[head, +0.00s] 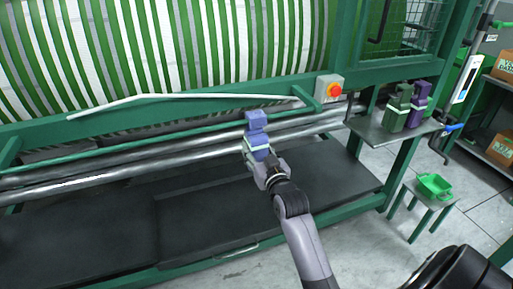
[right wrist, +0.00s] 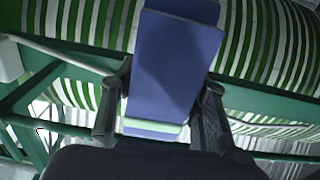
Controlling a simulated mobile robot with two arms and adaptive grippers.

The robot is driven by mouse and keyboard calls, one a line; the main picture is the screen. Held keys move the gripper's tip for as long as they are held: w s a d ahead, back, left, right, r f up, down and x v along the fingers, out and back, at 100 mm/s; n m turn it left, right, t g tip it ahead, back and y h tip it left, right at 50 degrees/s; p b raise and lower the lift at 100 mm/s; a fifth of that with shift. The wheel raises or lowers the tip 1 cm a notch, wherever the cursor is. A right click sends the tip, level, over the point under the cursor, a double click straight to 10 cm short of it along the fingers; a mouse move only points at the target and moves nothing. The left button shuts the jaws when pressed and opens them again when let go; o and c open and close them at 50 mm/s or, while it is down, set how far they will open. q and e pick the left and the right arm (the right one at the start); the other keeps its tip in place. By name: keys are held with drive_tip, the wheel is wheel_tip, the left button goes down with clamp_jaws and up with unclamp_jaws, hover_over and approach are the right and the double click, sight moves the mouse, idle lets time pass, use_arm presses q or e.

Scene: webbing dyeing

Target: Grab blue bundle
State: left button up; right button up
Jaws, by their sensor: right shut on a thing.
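The blue bundle (head: 257,130) is a blue-violet block with a pale green band, held in the air in front of the machine's steel rollers. My right gripper (head: 260,158) is shut on its lower part. In the right wrist view the blue bundle (right wrist: 172,70) stands up between the two dark fingers (right wrist: 160,115), with its pale band low between them. My left gripper is not in view.
A green machine with a striped green and white drum (head: 200,50) fills the back. A shelf (head: 385,137) at right holds a dark green bundle (head: 398,108) and a purple bundle (head: 418,103). A small stool (head: 425,200) bears a green tray (head: 435,186). A red emergency button (head: 333,90) sits on the frame.

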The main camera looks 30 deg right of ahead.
drive_tip(key=c, duration=0.3)
drive_tip(key=shift+r, duration=0.1)
